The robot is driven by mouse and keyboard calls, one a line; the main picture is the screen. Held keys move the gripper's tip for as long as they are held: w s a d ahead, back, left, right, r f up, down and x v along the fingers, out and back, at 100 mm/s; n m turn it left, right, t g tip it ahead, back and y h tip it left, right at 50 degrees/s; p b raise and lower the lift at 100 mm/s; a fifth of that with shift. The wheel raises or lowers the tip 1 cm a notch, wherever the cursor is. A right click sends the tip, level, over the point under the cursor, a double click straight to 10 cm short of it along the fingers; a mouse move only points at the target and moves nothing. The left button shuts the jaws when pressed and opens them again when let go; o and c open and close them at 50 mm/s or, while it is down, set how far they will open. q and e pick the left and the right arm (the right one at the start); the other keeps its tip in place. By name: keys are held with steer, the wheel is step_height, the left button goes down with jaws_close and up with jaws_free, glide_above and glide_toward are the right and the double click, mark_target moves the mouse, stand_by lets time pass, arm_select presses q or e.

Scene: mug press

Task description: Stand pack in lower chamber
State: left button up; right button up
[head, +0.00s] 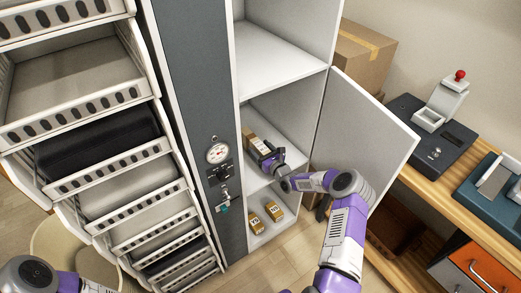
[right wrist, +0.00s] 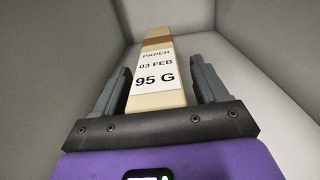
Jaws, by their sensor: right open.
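A tall cabinet (head: 205,90) with an open door (head: 365,130) has stacked chambers. My right gripper (head: 264,150) reaches into the middle chamber. In the right wrist view, a slim tan pack (right wrist: 160,75) with a brown band and a white label reading "PAPER 03 FEB 95 G" lies between its open fingers, with gaps at the sides. The pack also shows just beyond the gripper in the head view (head: 250,138). The lower chamber (head: 262,238) holds two small tan packs with white labels, one at the left (head: 256,223) and one at the right (head: 274,211). My left gripper is out of view.
A gauge (head: 218,153) and a keyed lock sit on the grey cabinet front. White wire-like drawers (head: 110,165) stand at the left. A wooden bench (head: 455,200) with devices is at the right, beyond the open door. A cardboard box (head: 360,55) stands behind.

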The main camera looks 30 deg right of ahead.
steer(key=shift+r, duration=0.15)
steer(key=s+p, duration=0.1)
steer(key=s, duration=0.2)
steer(key=s+p, duration=0.1)
steer(key=s, duration=0.3)
steer(key=s+d+p, duration=0.1)
steer(key=s, duration=0.2)
steer(key=shift+s, duration=1)
